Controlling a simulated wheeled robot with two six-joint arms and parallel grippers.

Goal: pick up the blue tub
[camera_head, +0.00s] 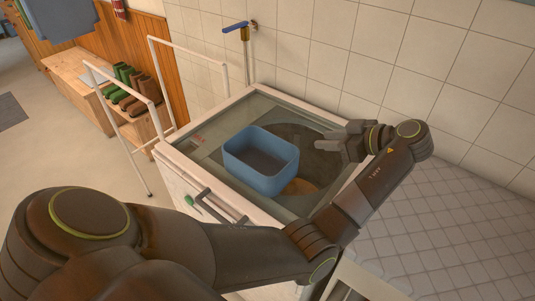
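The blue tub (262,160) is an open, rounded rectangular container. It stands upright on the glass-like top of a white-framed unit (225,113), left of my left gripper. My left gripper (322,138) is to the right of the tub, with its fingers pointing left toward it. The fingers look spread, with nothing between them, and a gap shows between them and the tub. My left arm reaches in from the lower left and bends back at the right. My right gripper is not in view.
A tiled wall with a blue-handled tap (240,29) rises behind the unit. A white metal rail frame (128,120) stands to the left. Green and brown boots (130,85) rest on a wooden bench farther left.

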